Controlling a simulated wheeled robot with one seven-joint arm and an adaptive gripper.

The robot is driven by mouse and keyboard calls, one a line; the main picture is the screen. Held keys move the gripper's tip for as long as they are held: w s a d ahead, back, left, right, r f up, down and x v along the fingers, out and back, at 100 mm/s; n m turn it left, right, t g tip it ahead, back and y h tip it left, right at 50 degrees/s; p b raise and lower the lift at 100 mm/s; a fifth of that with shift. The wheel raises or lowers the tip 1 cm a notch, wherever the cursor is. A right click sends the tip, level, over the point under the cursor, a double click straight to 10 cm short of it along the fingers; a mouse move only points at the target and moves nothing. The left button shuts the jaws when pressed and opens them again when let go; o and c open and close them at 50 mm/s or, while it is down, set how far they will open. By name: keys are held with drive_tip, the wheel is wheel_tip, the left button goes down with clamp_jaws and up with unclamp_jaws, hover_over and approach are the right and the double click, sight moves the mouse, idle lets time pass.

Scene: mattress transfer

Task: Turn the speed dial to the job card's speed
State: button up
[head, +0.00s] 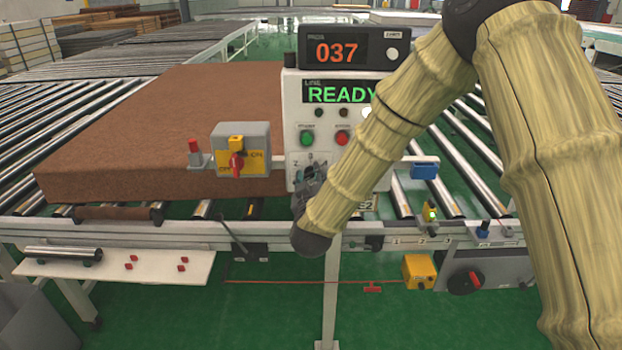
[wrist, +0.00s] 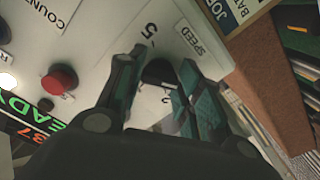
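The control panel (head: 296,110) stands in the middle of the head view. The dark speed dial (wrist: 158,72) shows in the wrist view, below the "SPEED" label (wrist: 192,38), with the numbers 5 and 2 readable beside it. My gripper (wrist: 160,66) has a finger on each side of the dial; I cannot tell whether both touch it. In the head view my gripper (head: 308,188) is at the panel's lower part, and my arm hides the dial. A corner of the job card (wrist: 225,12) shows with "JOB" and "BAT" readable; its speed is not visible.
A red button (wrist: 60,79) is on the panel, left of my fingers in the wrist view. A display (head: 345,50) reads 037 above "READY". A grey box with a red switch (head: 240,150) juts out left of the panel, before a large brown mattress (head: 150,120).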

drive_tip(key=shift+c, duration=1.1)
drive_tip(key=shift+b, duration=0.3)
